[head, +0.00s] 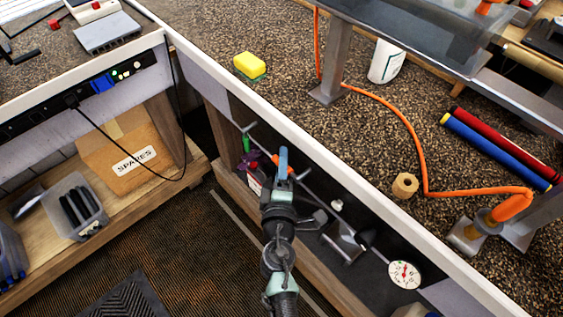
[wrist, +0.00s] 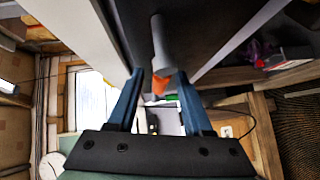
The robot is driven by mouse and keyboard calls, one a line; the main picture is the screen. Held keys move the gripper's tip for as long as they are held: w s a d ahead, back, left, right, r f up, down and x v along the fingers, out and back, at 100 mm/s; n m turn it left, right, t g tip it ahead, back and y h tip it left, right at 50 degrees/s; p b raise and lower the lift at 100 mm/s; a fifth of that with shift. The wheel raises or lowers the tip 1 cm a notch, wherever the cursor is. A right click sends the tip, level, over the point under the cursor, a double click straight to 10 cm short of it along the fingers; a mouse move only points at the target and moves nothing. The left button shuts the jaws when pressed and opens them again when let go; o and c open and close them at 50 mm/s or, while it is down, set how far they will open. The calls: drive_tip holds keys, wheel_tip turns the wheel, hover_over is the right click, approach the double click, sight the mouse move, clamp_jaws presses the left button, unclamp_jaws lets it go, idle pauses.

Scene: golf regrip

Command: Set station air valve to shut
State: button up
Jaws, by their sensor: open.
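An orange piece (head: 275,160), which looks like the air valve's lever, shows beside my fingertips under the bench edge, on a thin grey air pipe (head: 313,188). My gripper (head: 283,153) covers part of it, so its exact angle is unclear. In the wrist view my gripper (wrist: 160,74) is open, with blue fingers on both sides. The orange piece (wrist: 160,86) shows in the gap between them, behind the end of a grey cylinder (wrist: 161,42). I cannot tell whether either finger touches it. A round white gauge (head: 404,274) sits toward the pipe's right end.
The bench's pale front edge (head: 330,172) runs close above my gripper. A green fitting (head: 246,142) is on the left. A yellow sponge (head: 249,64) and an orange hose (head: 420,160) lie on the benchtop. A SPARES box (head: 122,166) sits on a lower shelf at left.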

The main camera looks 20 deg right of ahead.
drive_tip(key=shift+w, duration=0.15)
drive_tip(key=shift+c, duration=0.3)
clamp_jaws()
idle(1.1)
